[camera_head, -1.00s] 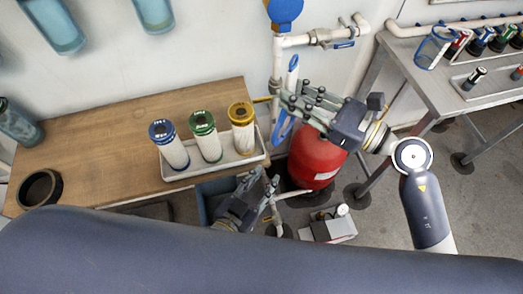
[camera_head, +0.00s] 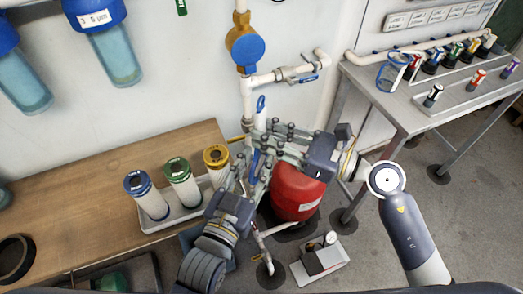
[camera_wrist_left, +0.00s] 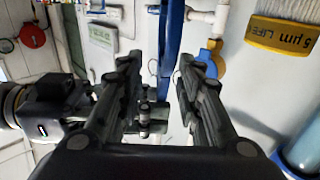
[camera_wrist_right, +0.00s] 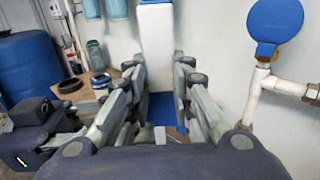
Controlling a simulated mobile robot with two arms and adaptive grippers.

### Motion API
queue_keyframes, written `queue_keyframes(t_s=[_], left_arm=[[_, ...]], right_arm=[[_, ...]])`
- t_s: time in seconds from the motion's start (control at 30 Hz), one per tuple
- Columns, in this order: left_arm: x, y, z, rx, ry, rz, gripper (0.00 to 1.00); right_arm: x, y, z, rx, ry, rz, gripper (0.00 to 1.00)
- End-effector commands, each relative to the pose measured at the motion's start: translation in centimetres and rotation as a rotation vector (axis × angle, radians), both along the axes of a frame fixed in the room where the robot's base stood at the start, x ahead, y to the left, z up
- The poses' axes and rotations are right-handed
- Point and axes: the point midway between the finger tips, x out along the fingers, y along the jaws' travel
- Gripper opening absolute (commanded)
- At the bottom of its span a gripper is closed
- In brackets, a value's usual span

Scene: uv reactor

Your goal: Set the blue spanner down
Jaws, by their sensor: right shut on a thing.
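The blue spanner (camera_head: 262,104) stands roughly upright in front of the white pipe in the head view, with a white face on its handle. My right gripper (camera_head: 259,148) is shut on it from the right; the white-faced handle (camera_wrist_right: 155,45) shows between its fingers in the right wrist view. My left gripper (camera_head: 247,176) is just below, its fingers pointing up at the spanner's lower part. In the left wrist view, the blue spanner (camera_wrist_left: 170,50) shows in the gap between the left fingers, which look open. The overlapping fingers hide the spanner's middle.
A white tray (camera_head: 184,223) with blue, green and yellow-capped cartridges stands on the wooden bench (camera_head: 90,190), left of my grippers. A red tank (camera_head: 297,193) is close below. A white pipe with a valve (camera_head: 300,73) is behind. A metal table (camera_head: 385,100) is at the right.

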Motion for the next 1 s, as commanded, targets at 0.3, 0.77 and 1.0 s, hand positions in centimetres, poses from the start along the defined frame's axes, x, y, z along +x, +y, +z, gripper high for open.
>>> queue_keyframes(t_s=[0.3,0.77,1.0], left_arm=[[3.6,-1.5,0.0,0.000,0.001,0.000,0.33],[3.9,-1.7,-0.1,0.001,0.002,0.000,0.12],[3.9,-1.7,0.0,-0.001,0.000,-0.002,0.00]], right_arm=[[0.0,0.0,0.0,0.001,0.000,0.000,0.00],[0.0,0.0,0.0,0.001,0.000,0.000,0.00],[0.0,0.0,0.1,0.001,0.000,-0.001,0.26]])
